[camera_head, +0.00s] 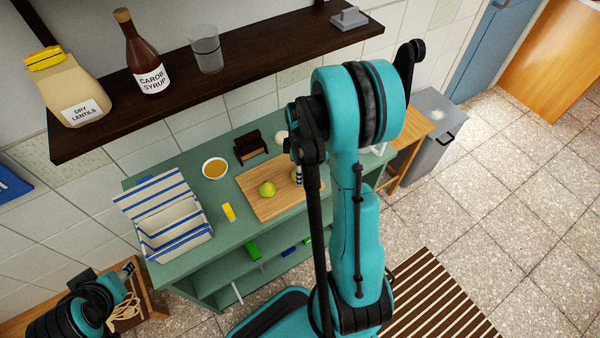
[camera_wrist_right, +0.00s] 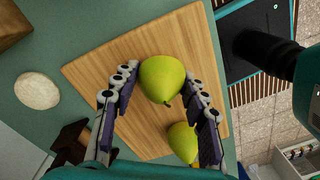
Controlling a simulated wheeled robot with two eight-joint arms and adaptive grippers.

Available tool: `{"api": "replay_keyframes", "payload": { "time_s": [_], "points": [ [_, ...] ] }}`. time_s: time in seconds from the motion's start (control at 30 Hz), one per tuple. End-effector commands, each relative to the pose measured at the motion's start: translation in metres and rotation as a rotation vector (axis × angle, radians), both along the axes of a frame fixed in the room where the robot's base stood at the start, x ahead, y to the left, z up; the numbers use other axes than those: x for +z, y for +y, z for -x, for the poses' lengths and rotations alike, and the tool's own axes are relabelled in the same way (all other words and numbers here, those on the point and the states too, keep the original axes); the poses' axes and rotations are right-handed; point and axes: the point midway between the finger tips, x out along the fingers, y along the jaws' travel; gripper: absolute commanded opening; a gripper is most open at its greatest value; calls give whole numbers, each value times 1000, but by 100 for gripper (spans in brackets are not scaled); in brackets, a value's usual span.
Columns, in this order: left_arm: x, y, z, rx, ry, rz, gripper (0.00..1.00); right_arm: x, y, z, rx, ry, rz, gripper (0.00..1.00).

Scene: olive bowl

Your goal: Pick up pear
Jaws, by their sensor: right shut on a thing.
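In the right wrist view, a yellow-green pear (camera_wrist_right: 162,78) lies between the two fingers of my right gripper (camera_wrist_right: 160,84), which is shut on it. Whether it touches the board below is unclear. A second green pear (camera_wrist_right: 183,142) lies on the wooden board, partly behind a finger. In the head view, that free pear (camera_head: 267,188) shows on the board; my right gripper (camera_head: 298,176) is to its right, and my arm largely hides the held pear. My left gripper (camera_head: 126,270) is at the lower left, away from the pears, its jaws too small to read.
The wooden board (camera_head: 255,203) lies on a green counter (camera_head: 190,170). Nearby are a bowl (camera_head: 214,168), a striped box (camera_head: 165,240), a yellow item (camera_head: 229,212) and a dark brown holder (camera_head: 250,147). A dark shelf (camera_head: 270,58) with a bottle hangs above.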

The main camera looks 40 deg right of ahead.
Motion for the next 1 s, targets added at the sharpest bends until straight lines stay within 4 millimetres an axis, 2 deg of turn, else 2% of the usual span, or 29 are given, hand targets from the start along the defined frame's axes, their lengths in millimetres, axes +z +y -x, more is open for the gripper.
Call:
{"api": "replay_keyframes", "payload": {
  "time_s": [0.17,0.37,0.7,0.9,1.0],
  "points": [
    [5,0,0,0,0,0,40,11,0,0,0,0,0,32],
    [20,0,0,0,0,0,40,45,0,1,0,0,0,32],
    [41,0,0,0,0,0,40,89,-30,72,-7,0,0,32],
    [48,0,0,0,0,0,40,105,-41,99,-3,0,0,32],
    [50,0,0,0,0,0,40,110,-41,104,-1,0,0,32]
  ]
}}
